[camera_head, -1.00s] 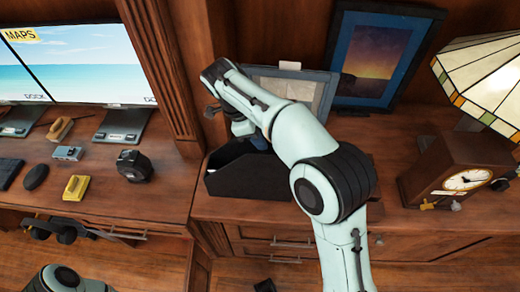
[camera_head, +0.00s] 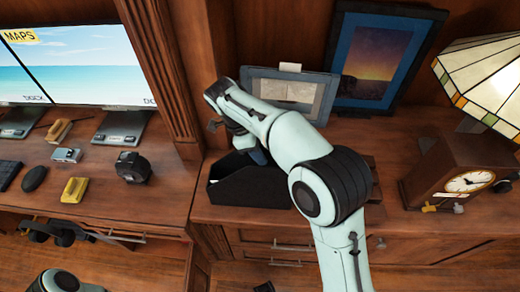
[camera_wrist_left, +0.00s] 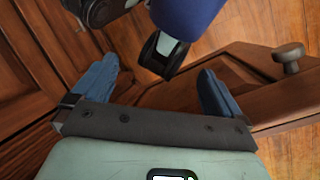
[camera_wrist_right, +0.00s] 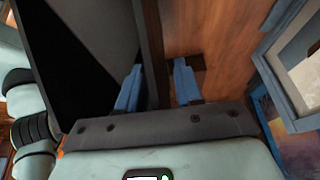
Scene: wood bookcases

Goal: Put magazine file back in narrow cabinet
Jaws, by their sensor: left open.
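The black magazine file (camera_head: 248,188) lies low on the wooden counter below the picture frames in the head view. My right gripper (camera_head: 232,140) reaches down to it from above. In the right wrist view the file's dark wall (camera_wrist_right: 150,50) passes between the blue fingers (camera_wrist_right: 158,88), which are closed in around it; finger contact is partly hidden. My left gripper (camera_wrist_left: 160,92) is open, its blue fingers wide apart beside a wooden cabinet door with a round knob (camera_wrist_left: 288,58). Whether this door belongs to the narrow cabinet, I cannot tell.
A clock (camera_head: 468,180) and stained-glass lamp (camera_head: 488,70) stand at right. A grey frame (camera_head: 290,92) and blue picture frame (camera_head: 385,60) lean behind the file. A black tape dispenser (camera_head: 133,167) sits left. A blue and black object (camera_wrist_left: 172,45) is between the left fingers' far side.

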